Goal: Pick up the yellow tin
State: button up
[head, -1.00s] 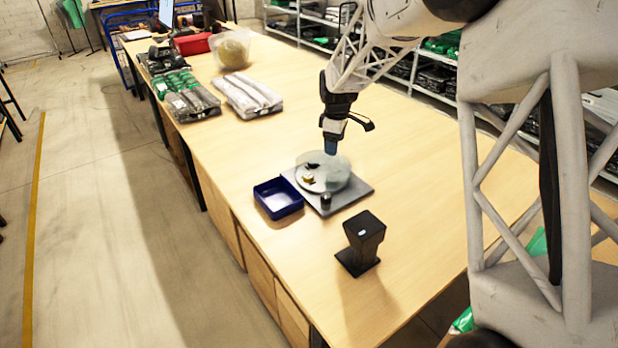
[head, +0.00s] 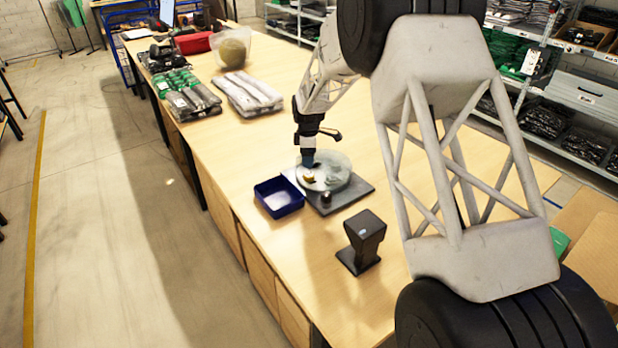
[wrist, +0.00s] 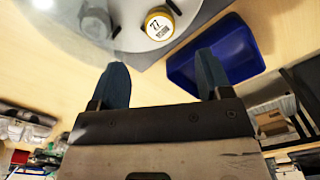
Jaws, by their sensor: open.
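The yellow tin (wrist: 160,24) lies on a round pale turntable (wrist: 125,36) in the wrist view, its white lid with dark print facing the camera. In the head view the tin (head: 308,178) is a small yellow spot near the turntable's left side, just below the fingertips. My gripper (head: 308,160) points down over the turntable. In the wrist view its two blue fingers (wrist: 160,80) stand apart with nothing between them. The tin shows beyond the fingertips, apart from them.
A clear cover (head: 335,168) stands on the turntable's far side. A blue tray (head: 279,197) sits left of the grey base plate (head: 350,198). A black stand (head: 364,240) is in front. Packed garments (head: 248,93) lie farther back. The table's right part is clear.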

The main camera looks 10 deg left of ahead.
aim_at(309, 174)
jog(key=shift+f, duration=0.1)
jog(key=shift+f, duration=1.2)
jog(key=shift+f, duration=0.1)
jog(key=shift+d+f, duration=0.1)
jog(key=shift+f, duration=2.4)
jog(key=shift+c, duration=0.3)
jog(key=c, duration=0.9)
